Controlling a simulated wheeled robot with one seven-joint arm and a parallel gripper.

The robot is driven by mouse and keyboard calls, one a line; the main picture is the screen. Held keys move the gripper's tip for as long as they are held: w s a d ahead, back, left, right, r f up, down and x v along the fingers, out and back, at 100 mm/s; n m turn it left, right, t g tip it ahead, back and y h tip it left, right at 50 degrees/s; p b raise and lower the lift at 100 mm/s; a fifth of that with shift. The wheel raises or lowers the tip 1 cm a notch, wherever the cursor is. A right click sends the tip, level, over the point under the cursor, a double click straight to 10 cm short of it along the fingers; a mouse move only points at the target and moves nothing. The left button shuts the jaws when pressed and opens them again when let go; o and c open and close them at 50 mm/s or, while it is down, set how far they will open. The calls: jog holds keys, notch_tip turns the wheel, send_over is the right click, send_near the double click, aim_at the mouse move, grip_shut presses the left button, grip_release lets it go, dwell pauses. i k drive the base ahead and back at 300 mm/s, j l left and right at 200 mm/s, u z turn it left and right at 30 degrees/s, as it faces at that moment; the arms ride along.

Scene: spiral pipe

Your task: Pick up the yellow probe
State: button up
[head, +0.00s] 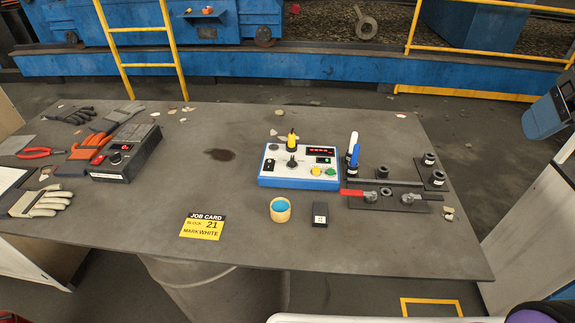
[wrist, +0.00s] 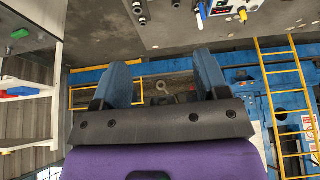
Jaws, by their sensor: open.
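The yellow probe (head: 292,139) stands upright at the back edge of a blue and white control box (head: 270,167) on the table. In the wrist view, which is upside down, the yellow probe (wrist: 243,15) shows small near the top edge, beside the partly cut-off box. My gripper (wrist: 163,72) is open and empty, its two blue-grey fingers wide apart. It is well away from the probe and touches nothing.
Right of the box, white and blue markers (head: 353,146) stand upright near a dark plate with a red-handled valve (head: 360,193). A cup with blue inside (head: 280,210), a small black block (head: 320,214) and a job card (head: 202,226) lie in front. Tools and gloves crowd the left.

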aim_at(291, 138)
jog(key=i+j, duration=0.1)
jog(key=j, duration=0.65)
jog(key=i+j, duration=0.1)
jog(key=j, duration=0.6)
jog(key=z, duration=0.05)
